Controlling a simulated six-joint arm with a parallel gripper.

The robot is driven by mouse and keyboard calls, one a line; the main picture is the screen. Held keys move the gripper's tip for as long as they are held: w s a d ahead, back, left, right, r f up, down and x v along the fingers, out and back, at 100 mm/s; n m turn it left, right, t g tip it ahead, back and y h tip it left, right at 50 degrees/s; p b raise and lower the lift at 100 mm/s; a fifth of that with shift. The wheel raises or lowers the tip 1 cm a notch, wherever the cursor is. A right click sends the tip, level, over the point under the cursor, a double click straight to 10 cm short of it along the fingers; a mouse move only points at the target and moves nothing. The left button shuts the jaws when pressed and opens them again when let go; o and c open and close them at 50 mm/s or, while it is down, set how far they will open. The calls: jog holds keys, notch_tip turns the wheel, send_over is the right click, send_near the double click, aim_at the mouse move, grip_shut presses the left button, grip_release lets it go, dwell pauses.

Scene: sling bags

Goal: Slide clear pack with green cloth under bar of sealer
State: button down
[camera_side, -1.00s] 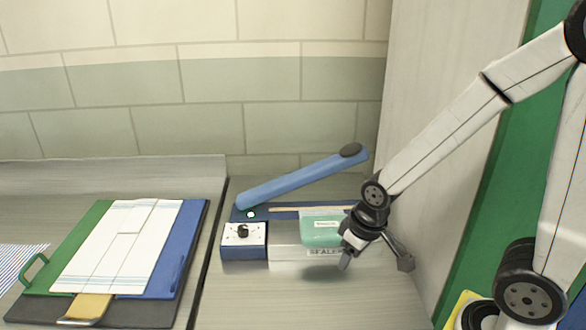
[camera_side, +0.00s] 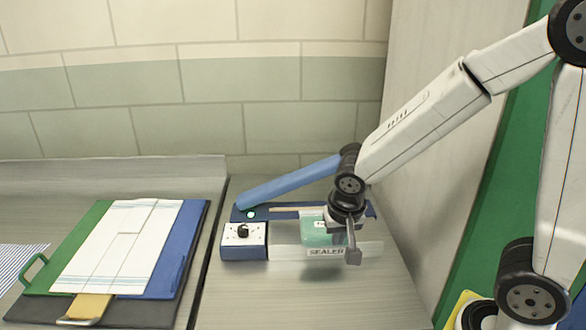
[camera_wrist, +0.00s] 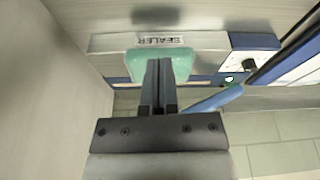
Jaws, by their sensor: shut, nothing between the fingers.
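The clear pack with green cloth (camera_side: 316,232) lies flat on the silver front plate of the sealer (camera_side: 284,250). The sealer's blue bar (camera_side: 290,182) is raised at a slant, its free end hidden behind my arm. In the wrist view the pack (camera_wrist: 137,66) shows in front of the sealer's label. My gripper (camera_wrist: 159,62) is shut and empty, with its fingertips over the pack. I cannot tell whether they touch it. My wrist hides the right part of the pack in the side view.
The sealer's knob box (camera_side: 244,236) is at its left end. To the left, across a dark gap, lie a white cloth (camera_side: 118,245), green and blue folders and a dark clipboard. A pale panel (camera_side: 440,120) stands close on the right. The counter front is clear.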

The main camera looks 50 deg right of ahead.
jog(key=shift+w+r+m, duration=0.25)
jog(key=shift+w+m, duration=0.15)
jog(key=shift+m, duration=0.3)
jog(key=shift+d, duration=0.1)
jog(key=shift+f, duration=0.1)
jog(key=shift+x, duration=4.5)
jog(key=shift+w+d+f, duration=0.35)
jog(key=shift+w+d, duration=0.4)
jog(key=shift+d, duration=0.05)
jog(key=shift+w+d, duration=0.8)
jog(key=shift+w, duration=0.05)
jog(key=shift+d, duration=0.1)
jog(key=shift+w+d, duration=1.35)
jog(key=shift+w, duration=0.05)
